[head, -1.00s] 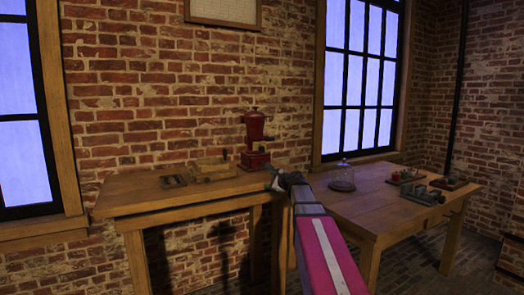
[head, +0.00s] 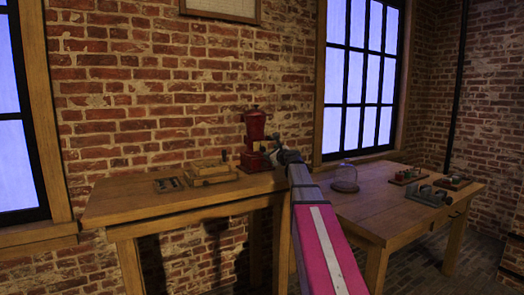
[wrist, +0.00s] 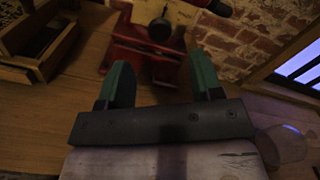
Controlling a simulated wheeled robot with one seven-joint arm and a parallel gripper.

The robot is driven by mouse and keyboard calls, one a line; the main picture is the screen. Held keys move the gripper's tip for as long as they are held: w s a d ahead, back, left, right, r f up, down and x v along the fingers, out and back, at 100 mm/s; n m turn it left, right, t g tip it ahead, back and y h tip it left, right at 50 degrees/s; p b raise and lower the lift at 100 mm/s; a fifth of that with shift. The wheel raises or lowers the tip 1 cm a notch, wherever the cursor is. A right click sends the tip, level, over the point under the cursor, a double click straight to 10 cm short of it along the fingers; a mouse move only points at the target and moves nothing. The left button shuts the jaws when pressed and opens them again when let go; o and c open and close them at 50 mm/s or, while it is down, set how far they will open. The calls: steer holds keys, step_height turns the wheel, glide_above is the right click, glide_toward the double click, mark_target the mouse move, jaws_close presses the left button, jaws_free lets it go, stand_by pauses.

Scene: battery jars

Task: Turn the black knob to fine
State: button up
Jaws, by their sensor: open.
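A red mill (head: 255,140) stands at the right end of the left wooden table, and its red body (wrist: 150,50) fills the top middle of the wrist view. A dark round knob (wrist: 160,28) shows on its front, below a tan part; I cannot read any fine marking. My gripper (wrist: 160,78) is open and empty, its two green fingers pointing toward the mill with the knob ahead between them, apart from it. In the head view my gripper (head: 273,148) is just right of the mill.
A wooden box (head: 210,173) and a small dark tray (head: 168,184) lie left of the mill. A glass dome (head: 345,178) and several small devices (head: 430,195) stand on the right table. A brick wall is behind.

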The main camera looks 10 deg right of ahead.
mark_target(263, 149)
steer(key=x, duration=0.9)
steer(key=shift+f, duration=0.1)
steer(key=c, duration=0.9)
